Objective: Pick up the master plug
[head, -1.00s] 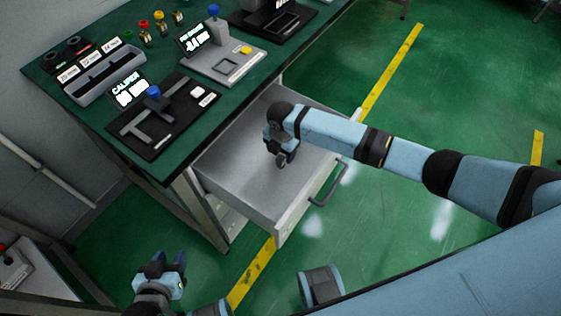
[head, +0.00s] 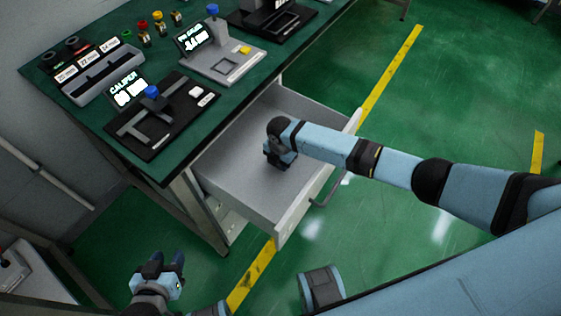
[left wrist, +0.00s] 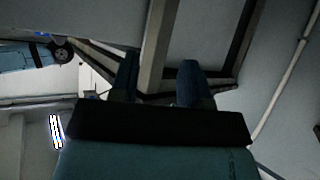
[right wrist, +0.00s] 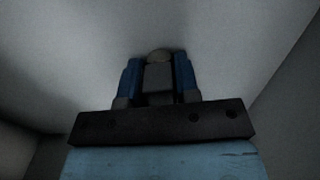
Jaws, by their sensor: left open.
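My right gripper (head: 281,162) points down inside the open drawer (head: 235,175) of the workbench. In the right wrist view its fingers (right wrist: 159,80) stand on both sides of a dark grey block-like piece (right wrist: 158,78) with a tan rounded end. It may be the master plug, but I cannot tell for sure, nor whether the fingers press on it. In the head view the gripper and arm hide that spot. My left gripper (head: 165,261) is open and empty, low at the bottom left, away from the bench; its fingers also show apart in the left wrist view (left wrist: 160,82).
The green bench top (head: 205,130) carries a caliper stand (head: 165,115), a pin gauge stand (head: 222,58), a grey labelled rack (head: 103,73) and several small coloured plugs (head: 158,22).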

